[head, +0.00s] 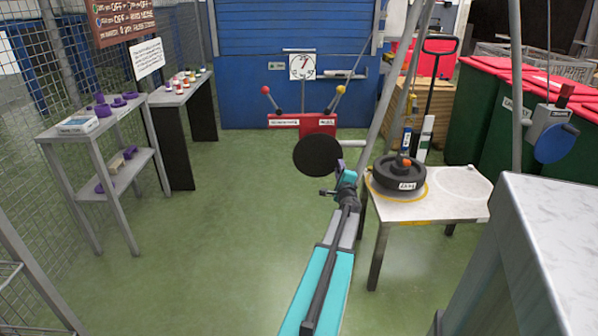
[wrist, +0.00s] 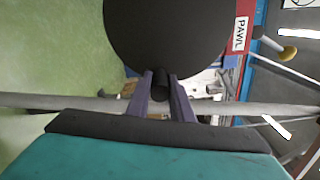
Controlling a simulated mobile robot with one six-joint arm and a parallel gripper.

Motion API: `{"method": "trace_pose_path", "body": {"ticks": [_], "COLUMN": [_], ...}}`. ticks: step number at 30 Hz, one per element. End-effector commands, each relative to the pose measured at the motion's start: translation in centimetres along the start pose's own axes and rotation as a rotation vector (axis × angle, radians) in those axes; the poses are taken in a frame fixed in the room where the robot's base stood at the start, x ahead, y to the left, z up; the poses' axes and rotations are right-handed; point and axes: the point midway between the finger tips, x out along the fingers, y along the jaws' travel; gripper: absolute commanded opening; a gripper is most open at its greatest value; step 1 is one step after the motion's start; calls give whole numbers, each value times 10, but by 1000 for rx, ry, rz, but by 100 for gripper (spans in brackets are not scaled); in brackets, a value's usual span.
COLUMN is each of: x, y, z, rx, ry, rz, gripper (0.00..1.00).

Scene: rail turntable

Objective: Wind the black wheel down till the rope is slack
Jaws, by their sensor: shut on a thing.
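The black wheel (head: 318,156) is a large plain disc in front of the red stand (head: 317,122) in the head view. It fills the top of the wrist view (wrist: 180,35). My gripper (head: 342,168) is at its lower right edge. In the wrist view my two fingers (wrist: 162,80) are closed around a dark handle (wrist: 162,88) at the wheel's lower edge. A dark round weight (head: 398,178) with an orange top sits on the small white table (head: 420,209). I cannot make out the rope clearly or tell whether it is taut.
A red-knobbed lever (head: 266,91) and a yellow-knobbed lever (head: 341,90) rise from the stand, beside a PAWL label (wrist: 240,33). Grey poles rise near the table. A blue disc (head: 556,144) hangs at right. Shelves (head: 125,175) stand at left. The green floor between is clear.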

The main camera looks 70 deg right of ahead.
Motion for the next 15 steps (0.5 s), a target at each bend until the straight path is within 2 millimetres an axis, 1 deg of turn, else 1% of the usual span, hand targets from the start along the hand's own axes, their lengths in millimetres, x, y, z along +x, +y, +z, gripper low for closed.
{"method": "trace_pose_path", "body": {"ticks": [15], "x": [1], "y": [-12], "z": [0], "rx": [-100], "ry": [-1], "rz": [-5], "gripper": [0]}}
